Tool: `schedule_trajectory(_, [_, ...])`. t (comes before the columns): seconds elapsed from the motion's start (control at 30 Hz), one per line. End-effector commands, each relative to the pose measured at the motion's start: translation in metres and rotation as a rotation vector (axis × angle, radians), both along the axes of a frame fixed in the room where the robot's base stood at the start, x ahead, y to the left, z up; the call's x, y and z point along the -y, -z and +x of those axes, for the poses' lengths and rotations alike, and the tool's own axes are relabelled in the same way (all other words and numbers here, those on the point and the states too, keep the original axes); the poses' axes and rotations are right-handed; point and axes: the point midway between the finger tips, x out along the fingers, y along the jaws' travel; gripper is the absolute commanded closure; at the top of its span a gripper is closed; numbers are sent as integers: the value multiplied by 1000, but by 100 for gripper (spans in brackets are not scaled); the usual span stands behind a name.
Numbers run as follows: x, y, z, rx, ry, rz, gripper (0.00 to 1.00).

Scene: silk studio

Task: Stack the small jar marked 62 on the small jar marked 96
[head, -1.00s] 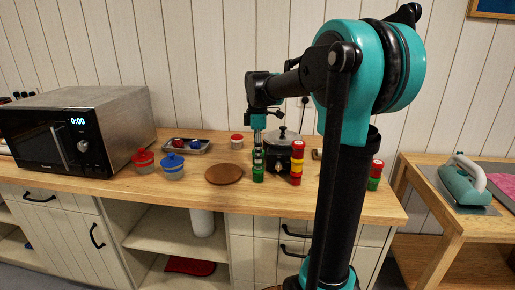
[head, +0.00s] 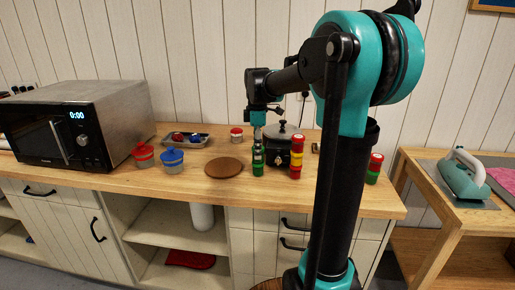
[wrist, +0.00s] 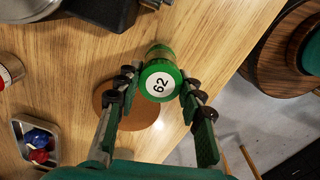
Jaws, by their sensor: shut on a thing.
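The small jar marked 62 (wrist: 160,82) has a green lid with a white number disc and faces the wrist camera. My gripper (wrist: 153,92) is shut on it, with a finger on each side. In the head view my gripper (head: 258,142) points straight down over the counter, at a dark green column. The lower part of that column is a green jar (head: 258,170) standing on the counter. Its mark does not show, and I cannot tell whether the two touch. No number 96 can be read in any view.
A red, yellow and green stack (head: 297,158) stands close on the right, before a dark pot (head: 281,138). A red and green stack (head: 375,168) is farther right. A brown round mat (head: 224,168) lies left.

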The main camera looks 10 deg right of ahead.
Motion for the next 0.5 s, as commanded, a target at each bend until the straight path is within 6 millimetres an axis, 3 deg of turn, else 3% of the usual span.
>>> schedule_trajectory(0.17, [0,3,0,0,0,0,92])
schedule_trajectory(0.2, [0,3,0,0,0,0,60])
schedule_trajectory(0.37, [0,3,0,0,0,0,40])
schedule_trajectory(0.5, [0,3,0,0,0,0,38])
